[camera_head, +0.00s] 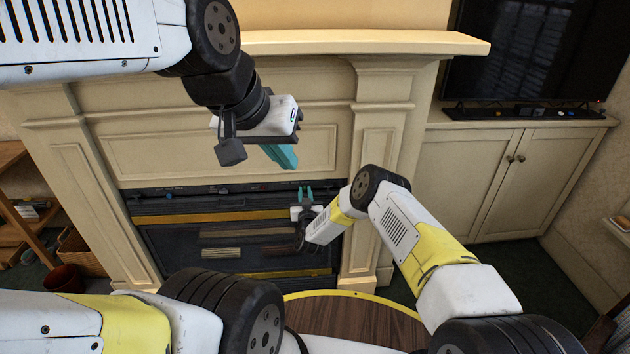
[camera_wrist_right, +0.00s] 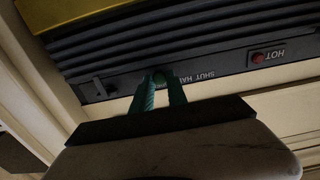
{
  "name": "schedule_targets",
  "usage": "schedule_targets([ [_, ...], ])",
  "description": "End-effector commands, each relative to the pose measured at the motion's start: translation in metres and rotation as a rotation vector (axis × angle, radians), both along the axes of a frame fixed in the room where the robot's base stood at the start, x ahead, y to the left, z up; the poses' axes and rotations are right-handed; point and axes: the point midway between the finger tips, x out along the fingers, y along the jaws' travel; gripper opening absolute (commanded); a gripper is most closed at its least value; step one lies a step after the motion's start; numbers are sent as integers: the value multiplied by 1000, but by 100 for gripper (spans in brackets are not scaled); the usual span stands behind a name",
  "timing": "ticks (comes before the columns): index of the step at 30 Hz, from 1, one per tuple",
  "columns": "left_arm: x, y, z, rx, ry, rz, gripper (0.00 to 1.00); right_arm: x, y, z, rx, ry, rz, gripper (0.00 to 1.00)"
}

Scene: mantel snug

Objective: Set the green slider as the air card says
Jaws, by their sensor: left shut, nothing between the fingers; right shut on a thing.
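My right gripper (camera_head: 305,192) is at the right part of the fireplace's control strip. In the right wrist view its teal fingers (camera_wrist_right: 160,82) are shut on a small green knob, the green slider (camera_wrist_right: 158,75), mostly hidden between the tips. Small lettering (camera_wrist_right: 198,76) that seems to include SHUT is printed just right of the fingertips; the rest is covered or too small to read. My left gripper (camera_head: 283,156) is shut and empty, in the air in front of the mantel panel. I cannot make out the air card in either view.
A red button (camera_wrist_right: 258,57) marked HOT is to the right on the strip, and a dark lever (camera_wrist_right: 100,88) is to the left. The mantel shelf (camera_head: 380,42) juts out above. A round wooden table (camera_head: 350,318) stands in front of the hearth.

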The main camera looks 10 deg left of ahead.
Motion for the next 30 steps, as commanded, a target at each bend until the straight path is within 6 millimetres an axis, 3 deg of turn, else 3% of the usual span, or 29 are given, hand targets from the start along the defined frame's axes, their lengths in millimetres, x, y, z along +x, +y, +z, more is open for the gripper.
schedule_targets([
  [4,0,0,0,0,0,0,0,-1,4,0,0,-1,1,0],
  [11,0,0,0,0,0,0,0,-9,34,1,0,-2,2,0],
  [18,0,0,0,0,0,0,0,-9,34,1,1,-2,0,0],
  [19,0,0,0,0,0,0,0,-9,34,1,1,-2,0,21],
  [22,0,0,0,0,0,0,0,-9,34,1,1,-2,0,40],
  [30,0,0,0,0,0,0,0,-10,34,0,0,-1,0,40],
])
